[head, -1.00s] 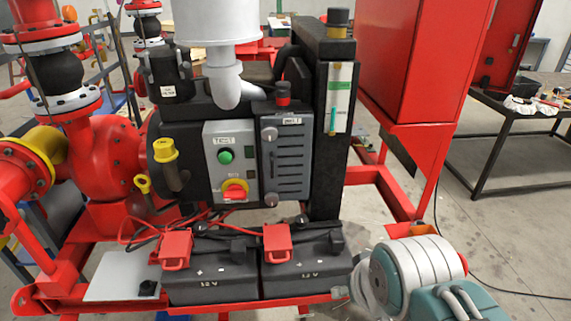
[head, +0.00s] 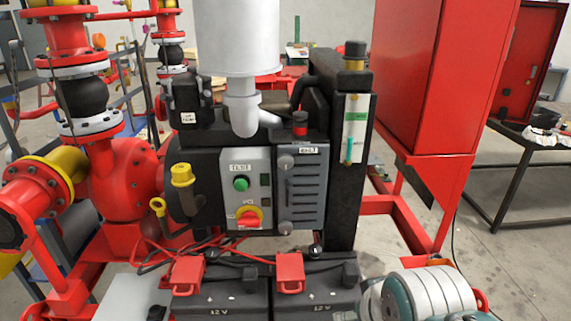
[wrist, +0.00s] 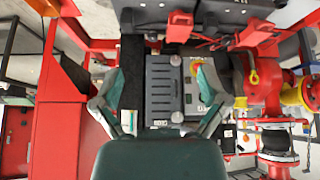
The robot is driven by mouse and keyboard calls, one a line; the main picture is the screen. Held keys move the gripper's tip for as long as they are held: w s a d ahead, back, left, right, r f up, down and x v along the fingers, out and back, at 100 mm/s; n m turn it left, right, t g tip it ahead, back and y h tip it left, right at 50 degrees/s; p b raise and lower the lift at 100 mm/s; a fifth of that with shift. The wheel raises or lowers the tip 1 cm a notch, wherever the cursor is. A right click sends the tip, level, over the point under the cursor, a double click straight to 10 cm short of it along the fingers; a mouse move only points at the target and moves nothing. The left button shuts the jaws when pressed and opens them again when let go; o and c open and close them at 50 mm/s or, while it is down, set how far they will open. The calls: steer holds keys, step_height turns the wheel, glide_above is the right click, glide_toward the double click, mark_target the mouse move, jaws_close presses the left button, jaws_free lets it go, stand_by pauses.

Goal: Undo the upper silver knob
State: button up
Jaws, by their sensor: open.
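The upper silver knob (head: 286,161) is a small round knob at the top left of a grey slotted cover (head: 305,190), beside a BELT label. A matching lower silver knob (head: 286,227) sits at the cover's bottom left. The wrist view is upside down: there the upper knob (wrist: 177,117) appears below the lower knob (wrist: 176,61). My gripper (wrist: 161,75) is open and empty, its two fingers apart on either side of the cover in that view. It appears to be short of the cover, touching nothing. The gripper's fingers do not show in the head view.
Left of the cover is a control box (head: 242,190) with a green button and red-yellow switch. Black batteries (head: 318,290) with red terminal caps lie below. A black column (head: 350,185) stands right of the cover, and a red cabinet (head: 425,80) beyond it.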

steer(key=w+a+r+n+t+y, duration=0.1)
steer(key=w+a+r+n+t, duration=0.2)
steer(key=w, duration=0.6)
steer(key=w+a+n+t, duration=0.2)
steer(key=w+n, duration=0.3)
steer(key=w, duration=0.4)
steer(key=n+t+h, duration=0.2)
steer(key=n+t, duration=0.5)
glide_toward(285, 164)
steer(key=w, duration=1.1)
steer(key=shift+d, duration=0.3)
steer(key=c, duration=1.2)
